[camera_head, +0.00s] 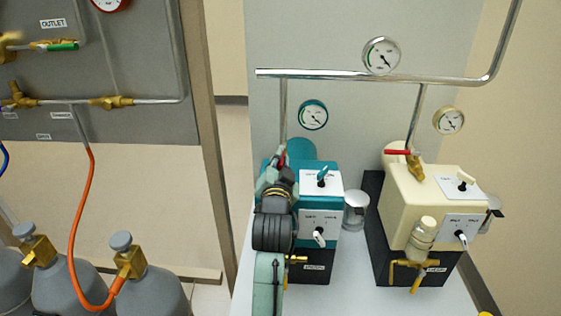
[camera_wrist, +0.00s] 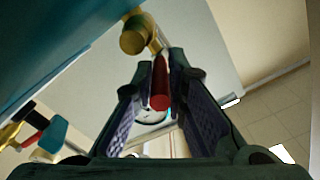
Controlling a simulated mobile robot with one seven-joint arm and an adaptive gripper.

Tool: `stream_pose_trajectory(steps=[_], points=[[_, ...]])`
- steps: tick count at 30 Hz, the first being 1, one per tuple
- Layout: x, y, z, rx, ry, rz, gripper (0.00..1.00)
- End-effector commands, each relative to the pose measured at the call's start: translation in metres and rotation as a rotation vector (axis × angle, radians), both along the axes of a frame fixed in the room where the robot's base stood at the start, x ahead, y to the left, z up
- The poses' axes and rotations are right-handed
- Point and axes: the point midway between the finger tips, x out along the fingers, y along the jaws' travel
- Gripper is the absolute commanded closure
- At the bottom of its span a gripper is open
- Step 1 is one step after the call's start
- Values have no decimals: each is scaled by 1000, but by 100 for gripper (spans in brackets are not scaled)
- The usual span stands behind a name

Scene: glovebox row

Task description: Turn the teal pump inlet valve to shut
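The teal pump (camera_head: 330,240) stands on the bench in the head view, partly hidden behind my arm. Its inlet valve shows in the wrist view as a brass body (camera_wrist: 135,36) with a red lever handle (camera_wrist: 160,90). In the head view only a bit of the red handle (camera_head: 283,157) shows beside the upright pipe. My gripper (camera_wrist: 164,62) is at the handle, one finger on each side of it. The fingers look apart, with small gaps beside the handle; firm contact is not visible. The gripper (camera_head: 274,174) is small and partly overlapped by my wrist in the head view.
A cream pump (camera_head: 425,200) with its own red-handled valve (camera_head: 402,152) stands to the right. A clear jar (camera_head: 356,210) sits between the pumps. A chrome pipe (camera_head: 340,77) and a teal-rimmed gauge (camera_head: 313,115) are above. Grey cylinders (camera_head: 150,290) stand left.

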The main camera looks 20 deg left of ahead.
Motion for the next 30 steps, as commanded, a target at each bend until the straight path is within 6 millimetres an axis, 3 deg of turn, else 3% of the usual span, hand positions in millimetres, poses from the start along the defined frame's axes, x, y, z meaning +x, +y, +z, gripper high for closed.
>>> stream_pose_trajectory(steps=[5,24,30], points=[[0,0,0,0,0,0,100],[0,1,1,1,-2,1,100],[-3,16,-1,2,-3,-2,100]])
